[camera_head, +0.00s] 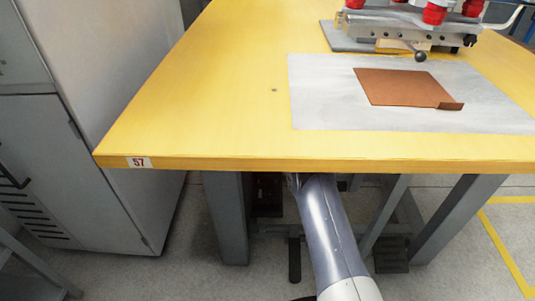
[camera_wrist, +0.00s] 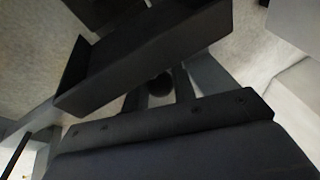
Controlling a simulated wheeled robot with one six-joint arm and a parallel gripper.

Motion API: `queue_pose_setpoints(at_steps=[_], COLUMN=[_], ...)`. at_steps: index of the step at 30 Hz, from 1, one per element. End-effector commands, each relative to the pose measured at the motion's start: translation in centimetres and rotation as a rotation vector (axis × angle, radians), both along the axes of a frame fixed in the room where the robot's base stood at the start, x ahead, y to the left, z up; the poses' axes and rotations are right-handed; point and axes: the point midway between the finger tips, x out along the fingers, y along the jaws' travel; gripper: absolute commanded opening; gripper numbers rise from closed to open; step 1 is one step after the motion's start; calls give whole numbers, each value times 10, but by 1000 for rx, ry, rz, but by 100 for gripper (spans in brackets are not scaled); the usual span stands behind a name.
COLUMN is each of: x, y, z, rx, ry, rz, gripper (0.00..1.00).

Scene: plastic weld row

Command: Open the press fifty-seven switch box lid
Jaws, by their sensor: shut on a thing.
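The table with the red "57" label (camera_head: 139,162) stands in front of me. My arm reaches under its front edge, and my gripper is hidden there in the head view. A dark switch box (camera_head: 267,190) shows in part under the tabletop, left of my arm. In the wrist view my gripper (camera_wrist: 158,80) has its grey fingers at a black, trough-shaped part (camera_wrist: 150,52), which looks like the box lid. It lies tilted across the view. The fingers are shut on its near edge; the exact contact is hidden. How far the lid stands open I cannot tell.
The yellow tabletop (camera_head: 200,110) hangs over my arm. Grey table legs (camera_head: 228,215) stand on both sides of it. A grey cabinet (camera_head: 100,120) is close on the left. A brown sheet (camera_head: 400,87) lies on a grey plate by the press (camera_head: 400,28).

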Motion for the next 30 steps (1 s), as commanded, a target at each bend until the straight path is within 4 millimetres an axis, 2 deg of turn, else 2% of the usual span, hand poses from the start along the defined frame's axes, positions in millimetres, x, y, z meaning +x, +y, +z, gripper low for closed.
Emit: queue_pose_setpoints(at_steps=[1, 15, 16, 23, 30], x=[1, -1, -1, -2, -3], y=[-1, -1, -1, -1, 0], z=[5, 5, 5, 3, 1], rx=[0, 1, 1, 1, 1], ry=[-4, 3, 3, 8, 9], rz=[-2, -2, -2, -1, 0], gripper=[0, 0, 28, 46, 46])
